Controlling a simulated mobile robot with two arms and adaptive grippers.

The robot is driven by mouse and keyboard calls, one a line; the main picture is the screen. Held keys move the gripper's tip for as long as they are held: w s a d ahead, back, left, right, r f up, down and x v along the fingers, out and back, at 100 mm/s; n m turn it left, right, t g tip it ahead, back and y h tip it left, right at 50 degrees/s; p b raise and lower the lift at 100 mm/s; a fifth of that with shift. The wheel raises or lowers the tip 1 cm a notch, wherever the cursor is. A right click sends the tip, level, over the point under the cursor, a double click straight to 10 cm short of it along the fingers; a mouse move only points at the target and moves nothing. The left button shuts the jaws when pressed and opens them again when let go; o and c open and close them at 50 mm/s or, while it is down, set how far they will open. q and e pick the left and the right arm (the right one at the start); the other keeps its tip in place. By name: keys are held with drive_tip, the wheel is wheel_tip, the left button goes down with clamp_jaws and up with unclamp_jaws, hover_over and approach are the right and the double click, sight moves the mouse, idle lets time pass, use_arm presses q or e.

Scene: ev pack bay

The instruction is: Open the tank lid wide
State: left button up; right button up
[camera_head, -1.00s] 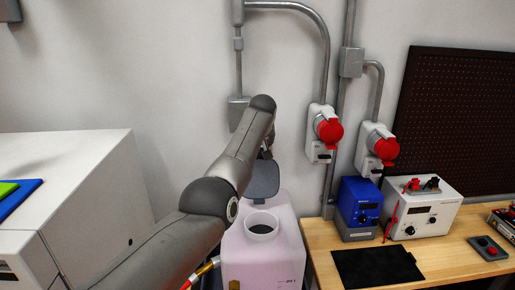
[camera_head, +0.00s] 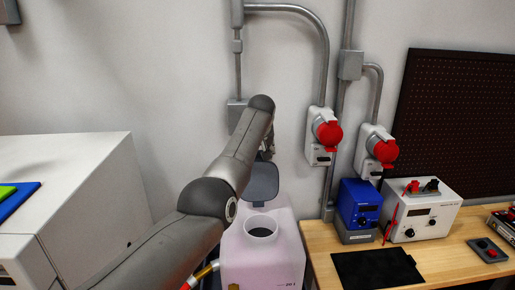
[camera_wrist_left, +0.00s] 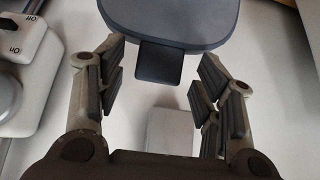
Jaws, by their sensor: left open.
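The tank (camera_head: 265,262) is a translucent pinkish-white container at the lower middle of the head view. Its round filler neck (camera_head: 261,229) is uncovered and the dark inside shows. The dark grey lid (camera_head: 262,183) stands raised, about upright, behind the neck. In the left wrist view the lid (camera_wrist_left: 172,18) fills the top, with a small tab (camera_wrist_left: 160,62) pointing down between the fingers. My left gripper (camera_wrist_left: 163,90) is open, fingers on both sides of the tab and seemingly not touching it. In the head view my left arm mostly hides this gripper. My right gripper is in neither view.
A white cabinet (camera_head: 85,185) stands at the left. A wooden bench (camera_head: 435,262) at the right holds a blue unit (camera_head: 358,205), a white power supply (camera_head: 425,212) and a black mat (camera_head: 375,267). Red-capped sockets (camera_head: 328,133) and conduits are on the wall behind.

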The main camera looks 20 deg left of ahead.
use_arm(q)
drive_tip(key=v, duration=1.2)
idle(0.5)
